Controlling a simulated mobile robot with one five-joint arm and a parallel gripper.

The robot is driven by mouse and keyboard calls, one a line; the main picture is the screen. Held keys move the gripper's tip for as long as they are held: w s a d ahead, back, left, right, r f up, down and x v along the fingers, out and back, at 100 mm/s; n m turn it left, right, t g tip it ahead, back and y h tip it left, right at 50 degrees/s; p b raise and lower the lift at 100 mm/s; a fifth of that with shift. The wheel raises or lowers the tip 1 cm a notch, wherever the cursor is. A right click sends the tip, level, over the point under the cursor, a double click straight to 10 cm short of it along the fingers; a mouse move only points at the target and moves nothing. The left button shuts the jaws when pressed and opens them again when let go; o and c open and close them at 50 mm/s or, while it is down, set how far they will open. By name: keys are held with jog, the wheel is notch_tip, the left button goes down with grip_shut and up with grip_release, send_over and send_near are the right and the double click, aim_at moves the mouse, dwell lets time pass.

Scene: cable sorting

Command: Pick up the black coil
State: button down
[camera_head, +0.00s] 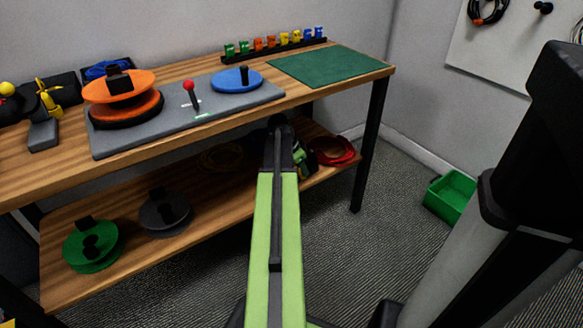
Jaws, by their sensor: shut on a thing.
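My gripper (304,155) shows only in part, just right of my green arm, low over the lower shelf. It is shut on a dark thing that I take to be the black coil; my arm and wrist hide most of it, so its shape is not clear. Another black coil (487,11) with a small orange mark hangs on the white wall board at the top right.
A red coil (336,152) lies on the lower shelf (125,236), close right of my gripper. The bench top (190,68) is above. A green bin (449,196) stands on the floor.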

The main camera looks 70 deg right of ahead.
jog(key=shift+r, duration=0.15)
jog(key=shift+r+p, duration=0.25)
jog(key=shift+p, duration=0.25)
notch_tip(320, 180, up, 3)
jog(key=p, duration=0.3)
jog(key=shift+r, duration=0.15)
jog(key=w+a, duration=0.3)
jog(key=a, duration=0.1)
jog(key=w+a, duration=0.4)
jog(key=a, duration=0.1)
jog(key=w+a, duration=0.4)
jog(key=a, duration=0.1)
jog(key=shift+a+f, duration=0.15)
jog(key=shift+f, duration=0.2)
